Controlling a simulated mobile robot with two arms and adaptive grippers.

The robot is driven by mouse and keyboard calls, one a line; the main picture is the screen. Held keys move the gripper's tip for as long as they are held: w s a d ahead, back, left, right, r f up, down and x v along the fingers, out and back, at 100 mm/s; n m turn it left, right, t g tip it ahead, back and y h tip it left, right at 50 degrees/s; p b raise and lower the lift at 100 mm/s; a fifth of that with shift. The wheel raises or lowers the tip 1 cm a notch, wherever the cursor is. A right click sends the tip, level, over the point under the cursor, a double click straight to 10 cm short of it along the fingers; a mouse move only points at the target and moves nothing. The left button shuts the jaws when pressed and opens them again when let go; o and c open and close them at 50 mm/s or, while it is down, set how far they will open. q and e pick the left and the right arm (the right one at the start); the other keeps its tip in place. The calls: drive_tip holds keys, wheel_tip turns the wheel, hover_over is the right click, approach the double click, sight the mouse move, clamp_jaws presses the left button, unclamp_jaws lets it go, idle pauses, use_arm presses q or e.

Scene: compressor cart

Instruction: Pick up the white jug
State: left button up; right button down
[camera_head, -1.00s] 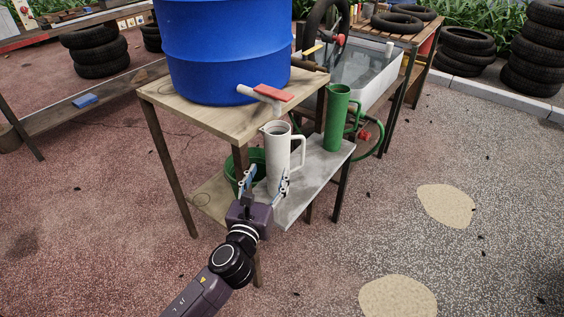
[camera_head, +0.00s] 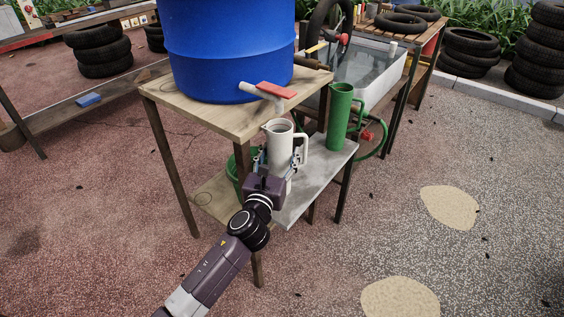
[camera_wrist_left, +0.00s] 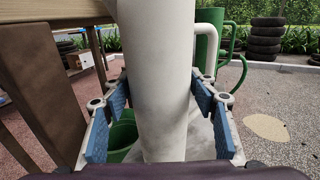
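The white jug (camera_head: 280,150) stands upright on the grey lower shelf, with its handle (camera_head: 303,148) to the right; my gripper hides its base. In the left wrist view, the jug's white body (camera_wrist_left: 160,85) fills the middle, with part of the handle behind on the right. My left gripper (camera_head: 277,163) has one finger on each side of the body. Its blue pads (camera_wrist_left: 160,105) are spread, close to the jug's sides; contact cannot be made out. My right gripper is not in view.
A green jug (camera_head: 340,115) stands right of the white jug. The wooden table (camera_head: 220,117) carries a blue barrel (camera_head: 230,50), whose tap with red handle (camera_head: 276,90) overhangs the white jug. A green bucket (camera_wrist_left: 122,135) sits left. Open ground lies at right.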

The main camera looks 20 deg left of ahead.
use_arm(q)
drive_tip(key=c, duration=1.2)
drive_tip(key=shift+r, duration=0.1)
clamp_jaws()
drive_tip(key=shift+r, duration=0.25)
